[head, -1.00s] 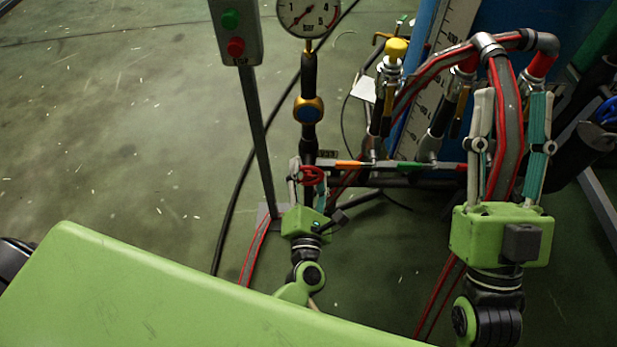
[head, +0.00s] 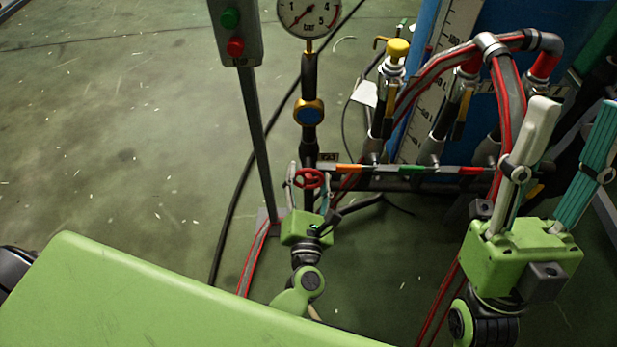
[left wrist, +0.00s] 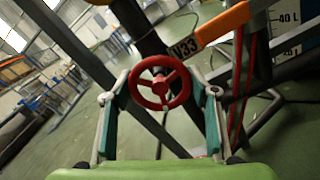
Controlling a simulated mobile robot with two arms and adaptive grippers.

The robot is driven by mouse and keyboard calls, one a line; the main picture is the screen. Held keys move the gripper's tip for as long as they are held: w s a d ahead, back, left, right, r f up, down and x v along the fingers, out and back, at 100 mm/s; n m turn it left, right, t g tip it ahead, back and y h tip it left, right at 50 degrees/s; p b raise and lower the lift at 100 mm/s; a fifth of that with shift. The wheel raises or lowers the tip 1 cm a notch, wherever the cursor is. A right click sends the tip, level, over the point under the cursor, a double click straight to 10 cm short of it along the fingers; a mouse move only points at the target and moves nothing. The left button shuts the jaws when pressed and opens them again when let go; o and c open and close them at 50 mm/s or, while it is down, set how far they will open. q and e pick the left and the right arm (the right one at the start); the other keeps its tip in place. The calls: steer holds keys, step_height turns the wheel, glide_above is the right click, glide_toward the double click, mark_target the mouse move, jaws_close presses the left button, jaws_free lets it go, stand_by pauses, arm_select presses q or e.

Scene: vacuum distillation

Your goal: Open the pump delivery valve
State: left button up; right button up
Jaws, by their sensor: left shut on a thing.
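A red handwheel (head: 308,179) sits on the dark vertical pipe below the gauge, near the middle of the head view. It also shows in the left wrist view (left wrist: 160,86), with a tag (left wrist: 185,50) beside it that seems to read V33. My left gripper (head: 309,174) is shut on the handwheel from below, with one finger at each side of its rim. In the left wrist view my fingers (left wrist: 162,98) flank the wheel. My right gripper (head: 573,112) is open and empty at the right, in front of the hoses.
A gauge (head: 308,14) marked bar tops the pipe, above a blue and gold fitting (head: 309,112). A button box (head: 234,32) stands on a post to the left. A yellow-capped valve (head: 397,50) and red-striped hoses (head: 440,66) are at right. Floor at left is clear.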

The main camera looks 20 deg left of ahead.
arm_select(q)
steer(key=o, duration=1.2)
steer(key=shift+c, duration=0.2)
steer(key=v, duration=1.2)
